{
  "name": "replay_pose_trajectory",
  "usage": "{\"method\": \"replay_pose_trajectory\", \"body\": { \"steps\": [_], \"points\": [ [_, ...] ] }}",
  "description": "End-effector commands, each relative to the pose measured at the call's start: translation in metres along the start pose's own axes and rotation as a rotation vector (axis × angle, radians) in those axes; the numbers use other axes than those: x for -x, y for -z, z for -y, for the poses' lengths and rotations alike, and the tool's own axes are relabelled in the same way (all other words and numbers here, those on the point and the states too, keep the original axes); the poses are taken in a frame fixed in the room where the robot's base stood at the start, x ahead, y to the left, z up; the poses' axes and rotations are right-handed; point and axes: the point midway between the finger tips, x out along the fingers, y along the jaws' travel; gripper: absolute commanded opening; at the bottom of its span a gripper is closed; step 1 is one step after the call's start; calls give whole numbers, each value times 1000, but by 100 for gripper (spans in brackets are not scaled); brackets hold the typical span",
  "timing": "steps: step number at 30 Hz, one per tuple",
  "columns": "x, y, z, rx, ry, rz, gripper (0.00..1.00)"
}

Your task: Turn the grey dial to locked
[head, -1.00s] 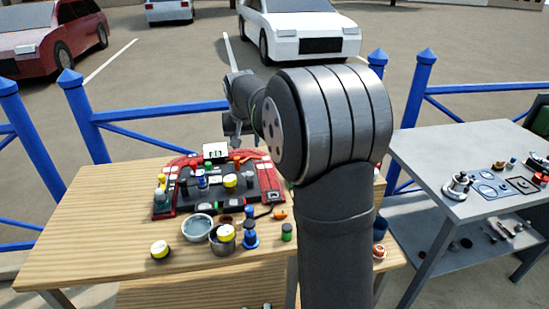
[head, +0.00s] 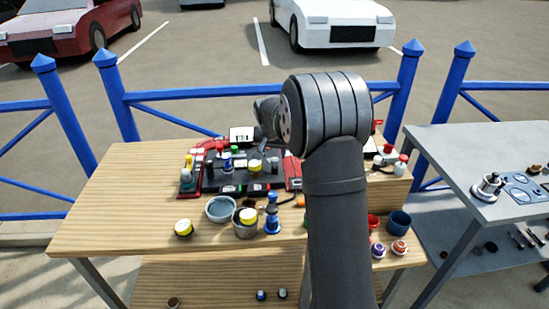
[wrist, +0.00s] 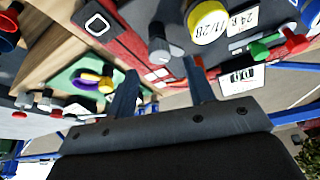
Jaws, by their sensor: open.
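In the wrist view my gripper (wrist: 160,88) is open, its two dark fingers apart with nothing clearly held between them. A grey knob (wrist: 158,42), which looks like the grey dial, stands on the dark panel just beyond the fingertips, apart from them. I cannot read whether it is set to locked. In the head view the red and black console (head: 294,172) lies on the wooden table, partly hidden by my arm. My gripper is hidden behind my arm there, and I cannot pick out the dial.
A yellow-topped cylinder with printed digits (wrist: 207,22) stands close to the grey knob. A green mat (wrist: 82,72) with yellow and purple pieces lies to the left. A grey bowl (head: 221,209) and a pot (head: 244,228) stand in front of the console. A blue railing (head: 220,91) runs behind.

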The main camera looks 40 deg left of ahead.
Motion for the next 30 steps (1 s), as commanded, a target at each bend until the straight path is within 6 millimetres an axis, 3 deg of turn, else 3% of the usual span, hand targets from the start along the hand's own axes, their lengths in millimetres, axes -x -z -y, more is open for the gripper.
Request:
{"method": "replay_pose_trajectory", "body": {
  "steps": [3,7,18,19,25,30],
  "points": [
    [-21,0,0,0,0,1,49],
    [-33,0,0,0,0,1,49],
    [-40,0,0,0,0,0,49],
    [-40,0,0,0,0,0,47],
    [-40,0,0,0,0,0,7],
    [-39,0,0,3,1,0,4]
  ]
}}
